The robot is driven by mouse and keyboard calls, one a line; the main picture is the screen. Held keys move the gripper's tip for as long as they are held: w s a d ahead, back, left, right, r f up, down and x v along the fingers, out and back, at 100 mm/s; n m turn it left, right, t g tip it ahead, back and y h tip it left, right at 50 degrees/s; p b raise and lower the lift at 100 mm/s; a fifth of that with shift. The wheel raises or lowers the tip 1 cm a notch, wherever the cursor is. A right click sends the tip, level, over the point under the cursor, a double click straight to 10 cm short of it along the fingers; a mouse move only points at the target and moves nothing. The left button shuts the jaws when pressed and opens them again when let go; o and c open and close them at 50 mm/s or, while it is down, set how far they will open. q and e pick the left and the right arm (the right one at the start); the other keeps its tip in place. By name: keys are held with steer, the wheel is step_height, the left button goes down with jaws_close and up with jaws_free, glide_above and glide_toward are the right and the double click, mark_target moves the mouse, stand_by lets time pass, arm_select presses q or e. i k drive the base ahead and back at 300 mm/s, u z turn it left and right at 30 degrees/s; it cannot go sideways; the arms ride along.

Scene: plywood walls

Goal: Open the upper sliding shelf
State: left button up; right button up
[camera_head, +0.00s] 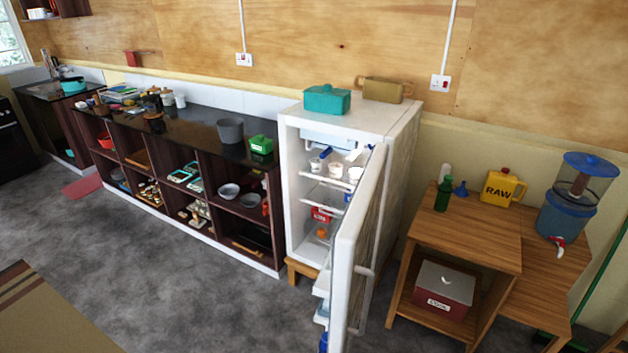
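The white fridge (395,118) stands in the middle of the view. Its door (355,250) is swung wide open towards the front and hides the right part of the interior. Inside, an upper shelf (313,177) holds several small white cups (335,171). Above it, near the top of the interior, is a pale panel or compartment front (328,139). I cannot tell which of these slides or how far out it is. A lower shelf level holds a red box (322,214). Neither of my grippers is in view.
A dark open-fronted counter (180,130) with filled compartments runs left of the fridge.

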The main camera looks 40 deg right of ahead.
mark_target(306, 174)
steer(key=i, duration=2.65)
steer(key=z, duration=2.1)
steer(key=i, duration=1)
steer(key=u, duration=0.1)
